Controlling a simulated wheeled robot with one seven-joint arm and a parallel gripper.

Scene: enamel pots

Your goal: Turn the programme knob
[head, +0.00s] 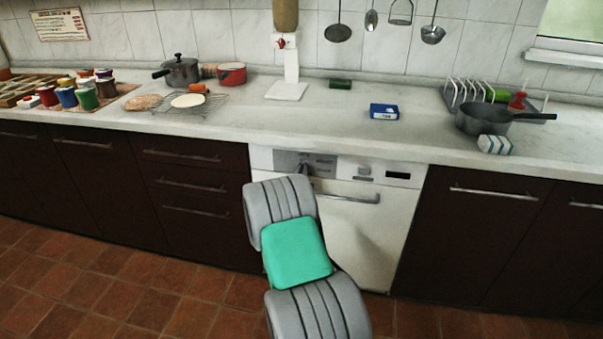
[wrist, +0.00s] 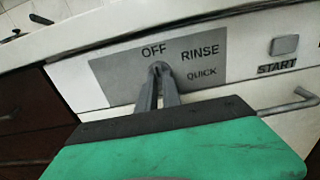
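The white dishwasher (head: 357,225) stands under the counter, its control panel along the top. In the wrist view, a grey plate (wrist: 112,75) on it reads OFF, RINSE and QUICK. The small grey programme knob (wrist: 158,67) sits just below OFF, mostly covered by my fingers. My gripper (wrist: 160,82) has its two fingers close together, with their tips at the knob and on both sides of it. In the head view my gripper (head: 302,168) is small at the left part of the panel. Which way the knob points is hard to tell.
A START button (wrist: 285,46) lies right of the plate. The dishwasher's bar handle (head: 347,198) sticks out below the panel. The counter edge runs just above. A blue box (head: 384,111) and a pan (head: 485,120) stand on the counter. The tiled floor is clear.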

